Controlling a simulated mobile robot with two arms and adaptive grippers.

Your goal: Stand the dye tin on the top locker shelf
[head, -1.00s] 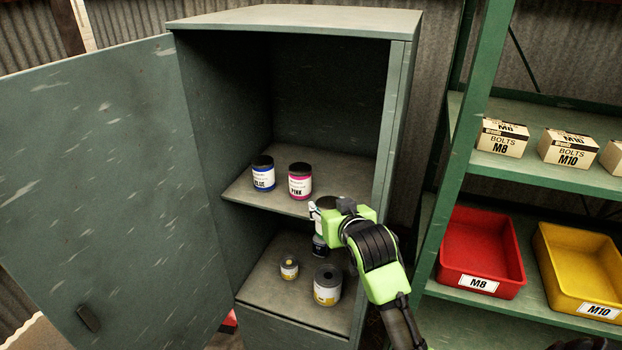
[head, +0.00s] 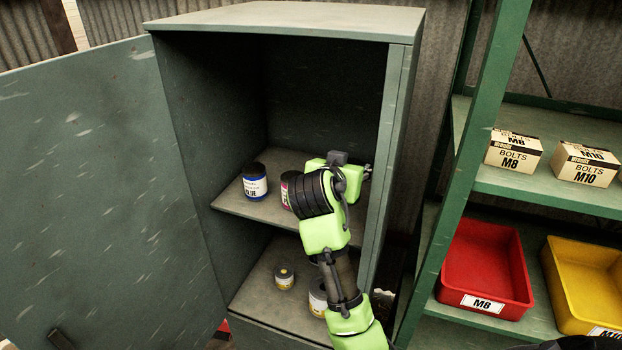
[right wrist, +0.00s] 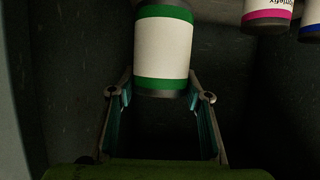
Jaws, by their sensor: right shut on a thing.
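The dye tin (right wrist: 162,45), with a white label and green bands, shows at the top middle of the right wrist view. My right gripper (right wrist: 159,93) is shut on it, one finger at each side. In the head view the right gripper (head: 350,168) is inside the open locker (head: 170,120), over the right part of the top shelf (head: 243,207). My arm and gripper hide the held tin there, so I cannot tell whether it touches the shelf. My left gripper is not in view.
A blue tin (head: 255,181) and a partly hidden pink tin (head: 286,190) stand on the top shelf, left of my gripper. A small yellow-banded tin (head: 284,276) and a larger tin (head: 317,298) stand on the shelf below. The locker's right wall (head: 385,170) is close to my gripper.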

